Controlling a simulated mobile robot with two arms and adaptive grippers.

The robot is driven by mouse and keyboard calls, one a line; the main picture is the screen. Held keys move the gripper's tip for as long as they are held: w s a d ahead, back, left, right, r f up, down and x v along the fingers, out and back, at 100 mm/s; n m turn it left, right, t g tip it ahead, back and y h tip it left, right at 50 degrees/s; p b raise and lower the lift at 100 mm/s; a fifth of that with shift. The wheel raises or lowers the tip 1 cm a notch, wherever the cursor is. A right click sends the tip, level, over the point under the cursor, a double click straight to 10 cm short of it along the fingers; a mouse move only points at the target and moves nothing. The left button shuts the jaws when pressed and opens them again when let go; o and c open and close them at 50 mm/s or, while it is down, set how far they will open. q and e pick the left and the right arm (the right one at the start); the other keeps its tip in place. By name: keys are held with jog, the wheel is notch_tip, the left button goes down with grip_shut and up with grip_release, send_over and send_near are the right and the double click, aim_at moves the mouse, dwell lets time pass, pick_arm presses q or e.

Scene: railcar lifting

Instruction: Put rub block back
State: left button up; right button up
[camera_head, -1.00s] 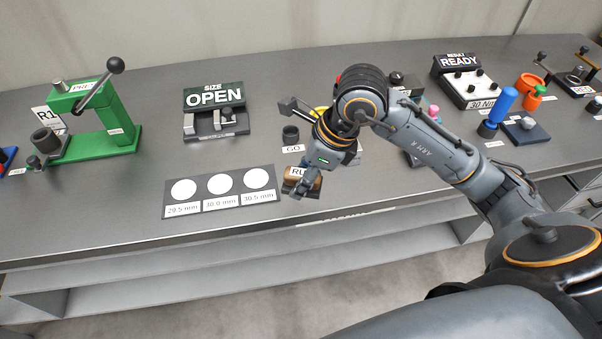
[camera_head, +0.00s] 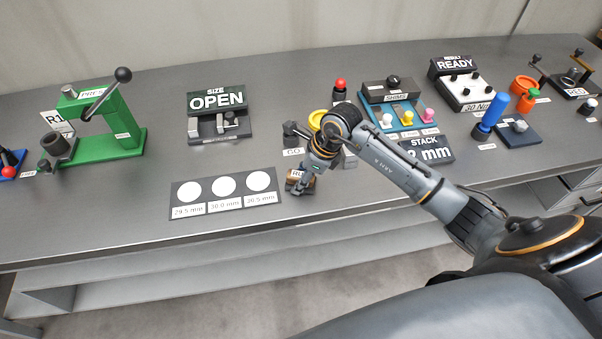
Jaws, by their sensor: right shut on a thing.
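The rub block (camera_head: 296,176) is a small brown block with a white label partly reading "RU". It is at the front part of the bench, just right of the card with three white discs. My right gripper (camera_head: 303,184) points down on it and is shut on it. My gripper and wrist hide part of the block, and I cannot tell whether it touches the bench top. My left gripper is not in view.
The disc card (camera_head: 227,208) lies just left of the block. The "OPEN" size gauge (camera_head: 217,128) and green press (camera_head: 118,132) stand farther left. The shim tray (camera_head: 440,116) and "STACK" display (camera_head: 428,152) are right, behind my arm. The bench front edge is close.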

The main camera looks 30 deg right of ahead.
jog(key=shift+f, duration=0.2)
jog(key=o, duration=1.1)
jog(key=shift+r, duration=0.1)
jog(key=shift+r, duration=0.2)
jog(key=shift+d+r, duration=0.1)
jog(key=shift+r, duration=0.15)
jog(key=b+v, duration=0.2)
jog(key=v, duration=0.9)
jog(key=shift+r, duration=0.2)
jog(key=shift+s, duration=0.1)
